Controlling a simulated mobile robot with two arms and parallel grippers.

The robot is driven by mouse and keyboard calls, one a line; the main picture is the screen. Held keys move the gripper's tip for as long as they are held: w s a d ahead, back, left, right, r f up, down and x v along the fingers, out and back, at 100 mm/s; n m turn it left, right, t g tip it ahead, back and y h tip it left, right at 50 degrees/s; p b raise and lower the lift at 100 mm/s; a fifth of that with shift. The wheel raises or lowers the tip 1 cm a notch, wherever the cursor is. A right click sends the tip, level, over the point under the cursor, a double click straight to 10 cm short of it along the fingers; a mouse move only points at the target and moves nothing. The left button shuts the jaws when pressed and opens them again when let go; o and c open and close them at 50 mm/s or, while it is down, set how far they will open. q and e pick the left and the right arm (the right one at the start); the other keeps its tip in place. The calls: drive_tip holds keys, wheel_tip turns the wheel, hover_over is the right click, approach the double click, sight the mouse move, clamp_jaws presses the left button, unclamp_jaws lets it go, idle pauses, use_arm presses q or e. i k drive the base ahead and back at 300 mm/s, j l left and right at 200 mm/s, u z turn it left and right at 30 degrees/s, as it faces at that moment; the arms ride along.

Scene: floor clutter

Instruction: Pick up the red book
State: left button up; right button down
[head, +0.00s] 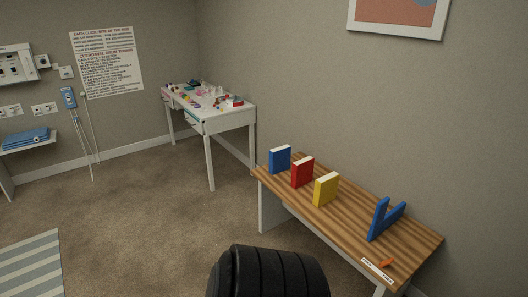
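The red book (302,172) stands upright on a wooden-topped bench (341,226) at the right of the head view. It is between a blue book (280,159) on its left and a yellow book (326,189) on its right, with small gaps between them. Neither of my grippers shows in the head view.
A blue bookend-like stand (379,220), a small orange item (387,263) and a white label strip (378,270) are on the bench's near end. A cluttered white desk (226,122) stands behind. Carpet (150,215) left of the bench is clear. A striped rug (30,265) lies lower left.

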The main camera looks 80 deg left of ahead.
sight(302, 169)
drive_tip(key=u, duration=2.45)
drive_tip(key=z, duration=3.35)
drive_tip(key=u, duration=0.45)
drive_tip(key=k+j+u, duration=0.15)
drive_tip(key=j+u, duration=0.25)
drive_tip(key=j, duration=0.3)
drive_tip(key=k+j+u, duration=0.1)
drive_tip(key=j+u, duration=0.3)
drive_tip(key=j, duration=0.3)
drive_tip(key=j+u, duration=0.2)
drive_tip(key=j, duration=2.45)
drive_tip(key=i, duration=0.05)
